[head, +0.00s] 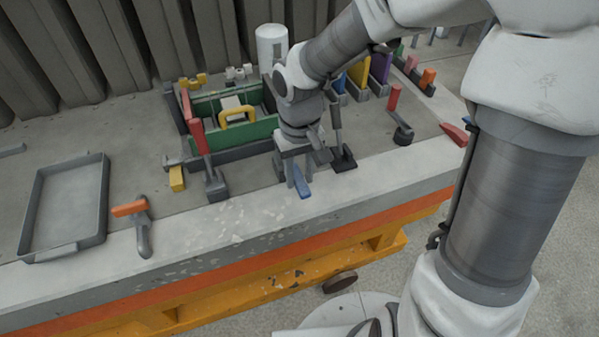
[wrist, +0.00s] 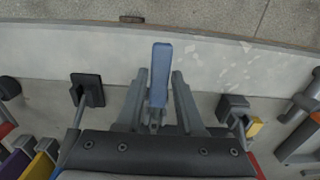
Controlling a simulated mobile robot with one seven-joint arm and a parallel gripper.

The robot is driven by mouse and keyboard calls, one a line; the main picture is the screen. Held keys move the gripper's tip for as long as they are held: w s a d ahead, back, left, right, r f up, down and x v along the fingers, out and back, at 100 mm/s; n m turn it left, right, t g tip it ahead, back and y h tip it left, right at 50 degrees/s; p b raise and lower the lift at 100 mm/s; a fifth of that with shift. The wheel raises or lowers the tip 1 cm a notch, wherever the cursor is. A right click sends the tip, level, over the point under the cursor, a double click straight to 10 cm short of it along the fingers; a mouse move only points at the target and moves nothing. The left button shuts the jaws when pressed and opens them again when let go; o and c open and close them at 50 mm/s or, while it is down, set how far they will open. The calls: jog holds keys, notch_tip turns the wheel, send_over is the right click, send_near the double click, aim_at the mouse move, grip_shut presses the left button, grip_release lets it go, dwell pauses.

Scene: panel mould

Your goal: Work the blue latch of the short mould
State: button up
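The blue latch (wrist: 160,75) is a flat bar that points toward the table's front edge. In the head view the blue latch (head: 303,188) shows just below my gripper (head: 296,174). In the wrist view my gripper (wrist: 159,84) is open, with one finger on each side of the latch. A gap shows between the latch and each finger. A green-walled mould (head: 262,127) with a yellow handle (head: 237,116) stands behind and left of my gripper. I cannot tell whether it is the short mould. My arm hides the latch's base in the head view.
A red-handled lever (head: 198,137) stands left of my gripper, and a dark-footed post (head: 343,158) stands close on its right. A grey tray (head: 66,205) and an orange-handled tool (head: 142,226) lie at left. The concrete front strip (head: 225,232) is clear.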

grip_shut()
dwell(1.1)
